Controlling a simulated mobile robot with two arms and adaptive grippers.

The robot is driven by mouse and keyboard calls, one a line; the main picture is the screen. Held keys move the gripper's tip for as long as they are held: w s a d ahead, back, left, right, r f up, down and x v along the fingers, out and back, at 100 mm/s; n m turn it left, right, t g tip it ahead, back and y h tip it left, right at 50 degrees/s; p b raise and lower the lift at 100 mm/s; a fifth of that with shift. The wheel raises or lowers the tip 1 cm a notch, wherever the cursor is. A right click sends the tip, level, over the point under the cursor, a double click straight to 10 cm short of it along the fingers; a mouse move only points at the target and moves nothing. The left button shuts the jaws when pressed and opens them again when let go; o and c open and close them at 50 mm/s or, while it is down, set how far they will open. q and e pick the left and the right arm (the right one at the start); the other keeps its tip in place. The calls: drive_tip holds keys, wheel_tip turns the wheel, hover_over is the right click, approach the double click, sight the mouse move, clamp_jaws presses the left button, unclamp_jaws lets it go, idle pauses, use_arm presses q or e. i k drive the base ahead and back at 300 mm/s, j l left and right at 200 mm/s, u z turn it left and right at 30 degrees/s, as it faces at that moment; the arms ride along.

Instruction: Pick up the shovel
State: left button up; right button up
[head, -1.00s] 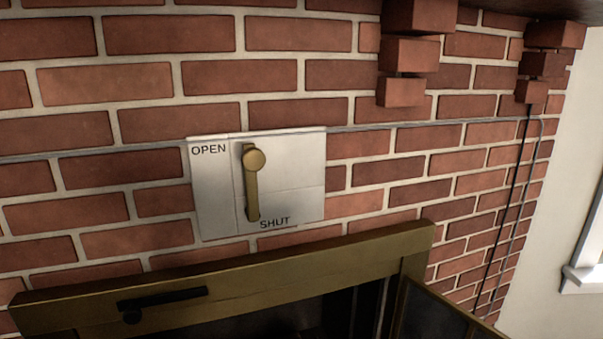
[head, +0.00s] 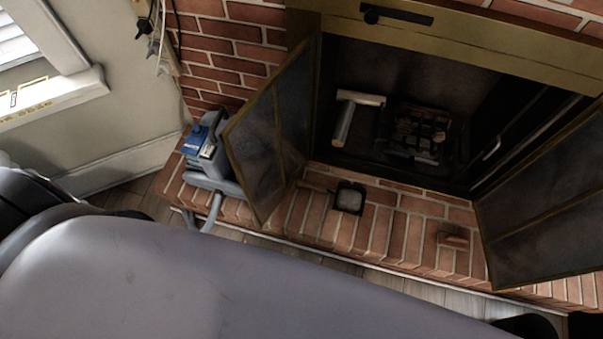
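What looks like the shovel (head: 349,198), a small dark square pan holding something grey, lies on the brick hearth in front of the open fireplace. A short brownish handle seems to reach left from it, toward the bottom of the left glass door. Neither gripper can be made out in the head view. A large grey part of my own body fills the lower left and middle, apart from the shovel in the picture.
The left glass door (head: 272,130) and right glass door (head: 545,205) stand open over the brick hearth (head: 385,222). A blue-grey device (head: 207,150) with a hose stands at the left. A small brown object (head: 452,237) lies right of the shovel. The firebox holds a grate (head: 418,132).

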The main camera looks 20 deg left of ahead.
sight(349, 198)
drive_tip(key=k+u, duration=0.1)
drive_tip(key=i+l+u, duration=0.25)
drive_tip(key=l, duration=0.15)
drive_tip(key=l+u, duration=0.25)
drive_tip(key=l, duration=0.2)
drive_tip(key=l+u, duration=0.25)
drive_tip(key=l, duration=0.2)
drive_tip(key=i, duration=0.05)
